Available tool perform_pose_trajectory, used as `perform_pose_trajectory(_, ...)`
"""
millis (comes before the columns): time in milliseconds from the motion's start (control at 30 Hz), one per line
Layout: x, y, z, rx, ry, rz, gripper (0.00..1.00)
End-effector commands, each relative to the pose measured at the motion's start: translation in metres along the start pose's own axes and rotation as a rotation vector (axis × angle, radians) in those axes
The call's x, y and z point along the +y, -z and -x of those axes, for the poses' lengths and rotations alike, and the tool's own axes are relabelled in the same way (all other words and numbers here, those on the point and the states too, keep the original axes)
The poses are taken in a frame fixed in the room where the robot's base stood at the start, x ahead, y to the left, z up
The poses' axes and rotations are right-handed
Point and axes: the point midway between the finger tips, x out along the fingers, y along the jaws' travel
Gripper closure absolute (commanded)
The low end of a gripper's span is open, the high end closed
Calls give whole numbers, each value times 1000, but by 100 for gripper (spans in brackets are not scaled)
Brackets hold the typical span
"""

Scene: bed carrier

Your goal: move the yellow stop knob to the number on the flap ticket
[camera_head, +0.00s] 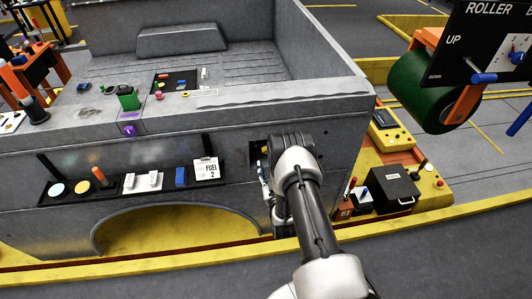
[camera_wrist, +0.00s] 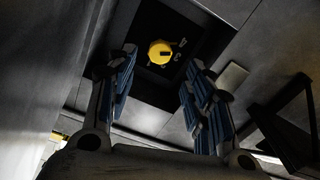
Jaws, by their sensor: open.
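The yellow stop knob (camera_wrist: 160,51) is on a dark square panel (camera_wrist: 152,76) in the wrist view, with small white marks to its right that are too small to read. A dark line crosses the knob's face. My gripper (camera_wrist: 158,72) is open, its two blue-padded fingers spread left and right of the knob, apparently not touching it. In the head view a bit of yellow (camera_head: 264,149) shows beside my wrist, and my arm hides most of that panel. The white ticket (camera_head: 206,169) on the grey side wall reads "FUEL" and "2".
A shelf (camera_head: 113,188) in the side wall, left of my arm, holds several small items, including a blue block (camera_head: 180,177). A black box (camera_head: 392,188) and a yellow control box (camera_head: 390,132) stand to the right. A green roller (camera_head: 428,88) is at upper right.

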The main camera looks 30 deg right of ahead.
Motion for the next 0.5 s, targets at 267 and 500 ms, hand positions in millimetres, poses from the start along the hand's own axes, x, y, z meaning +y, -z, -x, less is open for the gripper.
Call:
perform_pose_trajectory(267, 0, -1, -59, 4, -1, 0, 53)
perform_pose_trajectory(500, 0, -1, -86, 1, 0, 0, 53)
